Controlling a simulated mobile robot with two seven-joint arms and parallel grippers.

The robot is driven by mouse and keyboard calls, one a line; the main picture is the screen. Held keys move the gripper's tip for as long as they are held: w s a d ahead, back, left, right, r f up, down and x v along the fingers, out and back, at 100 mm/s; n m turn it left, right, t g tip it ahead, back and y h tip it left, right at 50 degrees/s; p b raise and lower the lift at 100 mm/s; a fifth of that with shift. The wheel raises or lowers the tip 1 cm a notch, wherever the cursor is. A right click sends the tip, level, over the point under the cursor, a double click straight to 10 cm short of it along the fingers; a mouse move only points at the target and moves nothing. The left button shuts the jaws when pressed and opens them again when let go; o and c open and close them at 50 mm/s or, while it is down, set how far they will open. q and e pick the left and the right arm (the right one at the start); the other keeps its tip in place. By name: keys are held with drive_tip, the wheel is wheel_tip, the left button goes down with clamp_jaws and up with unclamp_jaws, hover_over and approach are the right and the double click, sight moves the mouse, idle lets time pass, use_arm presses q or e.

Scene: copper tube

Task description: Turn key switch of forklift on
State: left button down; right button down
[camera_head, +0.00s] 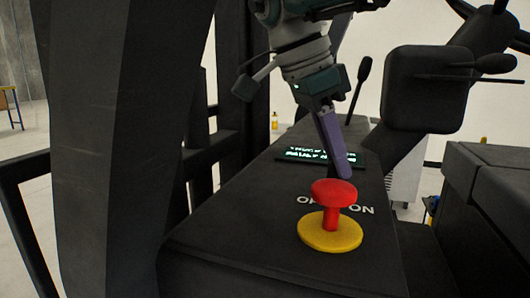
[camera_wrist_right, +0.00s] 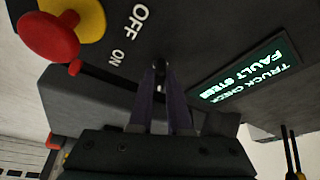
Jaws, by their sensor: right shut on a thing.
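My right gripper (camera_head: 345,174) reaches down to the dark forklift console (camera_head: 240,205), its purple-grey fingers behind the red button. In the right wrist view its fingertips (camera_wrist_right: 160,75) are close together on the small dark key switch (camera_wrist_right: 159,64), beside the white OFF and ON lettering. The gripper is shut on the key switch, which the fingers mostly cover; its exact angle is hard to tell. In the head view the switch is hidden behind the fingers and the button. My left gripper is not in view.
A red mushroom button (camera_head: 333,193) on a yellow disc (camera_head: 329,232) stands just in front of the fingers. A lit display (camera_head: 318,156) with green-white text is beyond them. Dark posts (camera_head: 115,120) stand at the left, and a dark block with levers (camera_head: 428,88) is at the right.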

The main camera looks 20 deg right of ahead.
drive_tip(key=c, duration=0.9)
unclamp_jaws()
drive_tip(key=shift+o, duration=0.2)
drive_tip(key=shift+r, duration=0.1)
drive_tip(key=p+v, duration=0.7)
drive_tip(key=shift+r, duration=0.15)
drive_tip(key=shift+a, duration=0.1)
